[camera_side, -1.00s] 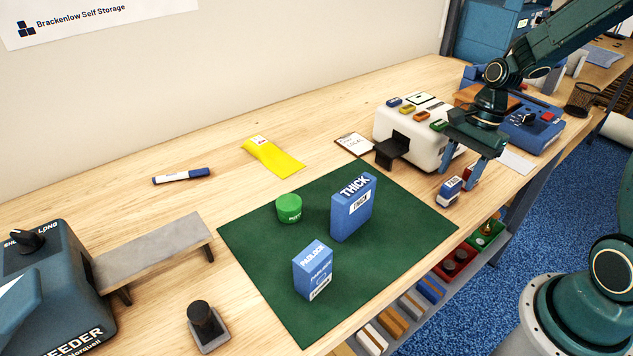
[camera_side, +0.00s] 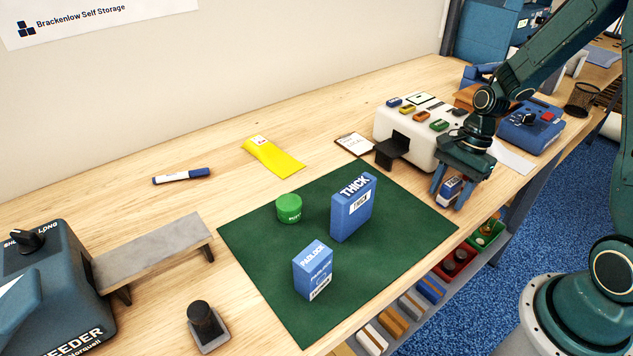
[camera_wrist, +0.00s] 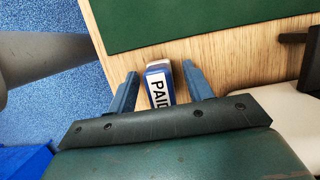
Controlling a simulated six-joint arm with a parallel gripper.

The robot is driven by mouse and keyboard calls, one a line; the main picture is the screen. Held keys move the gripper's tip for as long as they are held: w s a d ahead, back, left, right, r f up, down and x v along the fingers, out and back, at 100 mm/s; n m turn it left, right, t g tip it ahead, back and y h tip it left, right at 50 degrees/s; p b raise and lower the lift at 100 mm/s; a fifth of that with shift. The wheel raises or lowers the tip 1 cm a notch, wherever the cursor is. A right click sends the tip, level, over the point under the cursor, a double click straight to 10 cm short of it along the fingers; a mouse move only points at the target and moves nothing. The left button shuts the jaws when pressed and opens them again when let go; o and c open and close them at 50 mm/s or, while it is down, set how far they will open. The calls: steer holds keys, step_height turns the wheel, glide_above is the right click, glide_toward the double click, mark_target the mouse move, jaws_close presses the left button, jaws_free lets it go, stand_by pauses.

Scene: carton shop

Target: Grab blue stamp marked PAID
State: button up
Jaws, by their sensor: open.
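The blue and white stamp marked PAID (camera_side: 450,188) stands on the wooden bench just right of the green mat's corner. My gripper (camera_side: 450,198) is open, with its fingers down around the stamp, one on each side. In the wrist view the stamp (camera_wrist: 159,86) shows its PAID label between the two blue fingers of my gripper (camera_wrist: 160,88). There is a gap on each side, wider on the right, so the fingers do not appear to touch it. The near part of the stamp is hidden behind the gripper bar.
The green mat (camera_side: 260,240) holds a THICK box (camera_side: 352,210), a PADLOCK box (camera_side: 313,270) and a green round tin (camera_side: 288,208). A white machine with coloured buttons (camera_side: 425,150) stands behind my gripper. The bench edge drops to coloured bins (camera_side: 455,262) close by.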

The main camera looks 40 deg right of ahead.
mark_target(452, 183)
steer(key=shift+c, duration=0.2)
steer(key=c, duration=1)
steer(key=shift+r, duration=0.2)
steer(key=shift+c, duration=0.2)
step_height(452, 183, up, 20)
steer(key=shift+f, duration=0.15)
